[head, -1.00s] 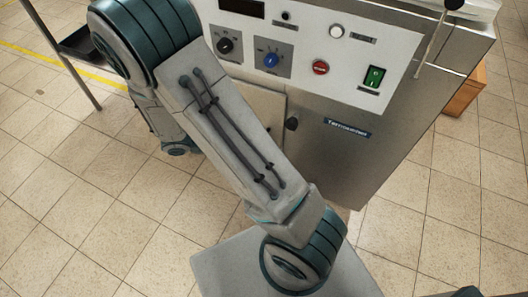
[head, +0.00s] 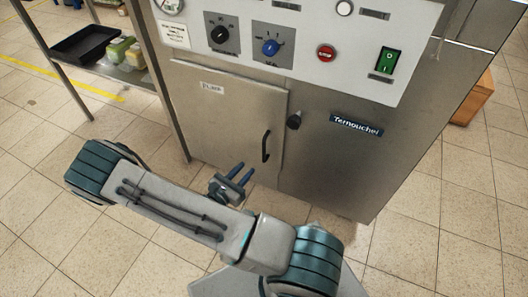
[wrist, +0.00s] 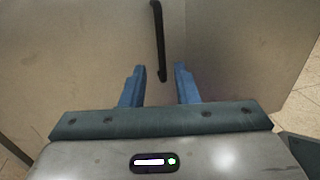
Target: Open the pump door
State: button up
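The pump door (head: 228,118) is a grey metal panel low on the steel machine, with a small label at its upper left. It looks shut. Its black vertical bar handle (head: 266,146) is near the right edge. A black knob (head: 294,120) sits just right of the door. My gripper (head: 242,171) is in front of the door's lower part, left of and below the handle in the head view. In the wrist view my gripper (wrist: 159,72) has its blue fingers apart and empty. The handle (wrist: 158,40) shows beyond the fingertips, its lower end in line with the gap.
The control panel (head: 300,40) with dials, buttons and a green switch is above the door. A rack (head: 130,76) with a black tray and tubs stands at the left. A wooden box (head: 474,102) is at the right. Tiled floor in front is open.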

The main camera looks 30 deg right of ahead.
aim_at(264, 160)
jog(key=b+x, duration=0.2)
jog(key=x, duration=0.9)
jog(key=shift+d+b, duration=0.15)
jog(key=shift+b, duration=0.15)
grip_shut()
